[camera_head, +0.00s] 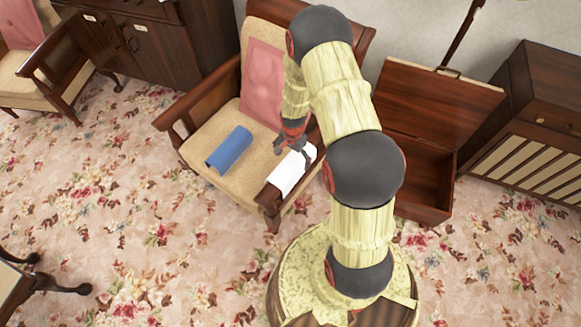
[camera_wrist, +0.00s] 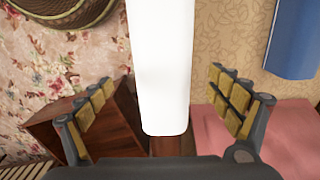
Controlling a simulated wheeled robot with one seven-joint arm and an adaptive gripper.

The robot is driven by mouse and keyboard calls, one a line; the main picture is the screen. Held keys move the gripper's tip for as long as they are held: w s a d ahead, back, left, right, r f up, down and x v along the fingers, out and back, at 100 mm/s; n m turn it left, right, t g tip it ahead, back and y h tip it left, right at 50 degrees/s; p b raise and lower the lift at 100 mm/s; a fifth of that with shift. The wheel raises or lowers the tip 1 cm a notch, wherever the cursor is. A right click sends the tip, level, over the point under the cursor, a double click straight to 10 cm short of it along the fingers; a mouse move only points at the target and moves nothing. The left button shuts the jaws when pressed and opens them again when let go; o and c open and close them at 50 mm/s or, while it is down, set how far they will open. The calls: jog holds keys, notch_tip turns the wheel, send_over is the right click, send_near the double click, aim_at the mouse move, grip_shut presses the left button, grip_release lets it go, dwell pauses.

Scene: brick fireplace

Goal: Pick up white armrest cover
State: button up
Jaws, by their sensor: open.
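The white armrest cover (camera_head: 291,172) lies draped over the right wooden armrest of an armchair with a beige seat. In the wrist view the white armrest cover (camera_wrist: 163,68) runs down the middle of the picture, between the two fingers. My gripper (camera_head: 292,146) is just above the back end of the cover. In the wrist view my gripper (camera_wrist: 165,110) is open, with one finger on each side of the cover and visible gaps to both. I cannot tell from the views how far the fingertips are above the armrest.
A blue cloth (camera_head: 229,149) lies on the chair seat (camera_head: 205,135), left of the cover. A pink cloth (camera_head: 262,82) hangs on the chair back. An open wooden chest (camera_head: 425,172) stands right of the chair.

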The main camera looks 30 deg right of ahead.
jog(key=f+b, duration=0.1)
jog(key=f, duration=0.1)
jog(key=f+b, duration=0.1)
jog(key=f, duration=0.2)
jog(key=f+b, duration=0.1)
jog(key=f, duration=0.1)
jog(key=shift+w+f, duration=0.15)
jog(key=shift+w, duration=0.1)
jog(key=shift+c, duration=0.5)
jog(key=c, duration=1.1)
jog(key=shift+c, duration=0.3)
